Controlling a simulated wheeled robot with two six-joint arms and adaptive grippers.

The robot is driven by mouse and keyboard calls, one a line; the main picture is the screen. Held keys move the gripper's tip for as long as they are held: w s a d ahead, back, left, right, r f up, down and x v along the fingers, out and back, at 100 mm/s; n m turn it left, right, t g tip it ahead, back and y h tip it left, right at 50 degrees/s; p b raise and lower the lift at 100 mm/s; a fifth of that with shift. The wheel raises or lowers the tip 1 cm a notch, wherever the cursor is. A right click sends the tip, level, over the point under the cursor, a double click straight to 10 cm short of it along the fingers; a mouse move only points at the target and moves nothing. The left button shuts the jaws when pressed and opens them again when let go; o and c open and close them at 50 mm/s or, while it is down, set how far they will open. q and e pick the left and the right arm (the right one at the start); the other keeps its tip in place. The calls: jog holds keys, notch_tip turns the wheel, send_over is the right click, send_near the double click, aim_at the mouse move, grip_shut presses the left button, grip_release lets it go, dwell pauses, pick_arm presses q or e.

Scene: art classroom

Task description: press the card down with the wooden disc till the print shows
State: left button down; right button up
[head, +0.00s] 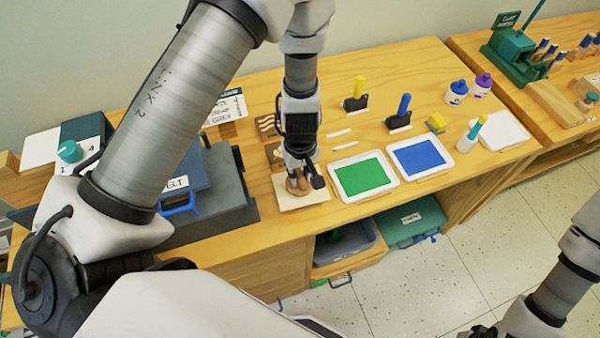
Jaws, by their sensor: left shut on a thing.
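My left gripper (300,184) points down and is shut on the brown wooden disc (294,187). The disc is over a cream card (313,198) near the front edge of the wooden bench. The disc seems to touch the card, but the gripper hides much of the contact, and no print can be made out. My right arm comes in at the lower right; a dark part of its right gripper (480,331) just shows at the bottom edge, fingers unclear.
A green ink tray (334,184) and a blue ink tray (391,158) lie right of the card. Brown carved blocks (267,126) lie behind it. A grey-blue press (230,205) stands close on the left. Rollers and bottles stand at the back right. An open drawer (350,262) sticks out below.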

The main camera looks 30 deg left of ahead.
pick_arm(q)
jog(key=shift+s+f+b, duration=0.1)
jog(key=shift+f+b, duration=0.45)
dwell(1.6)
notch_tip(320, 180, up, 7)
jog(key=p, duration=0.6)
jog(key=shift+r+p, duration=0.1)
jog(key=shift+p, duration=0.3)
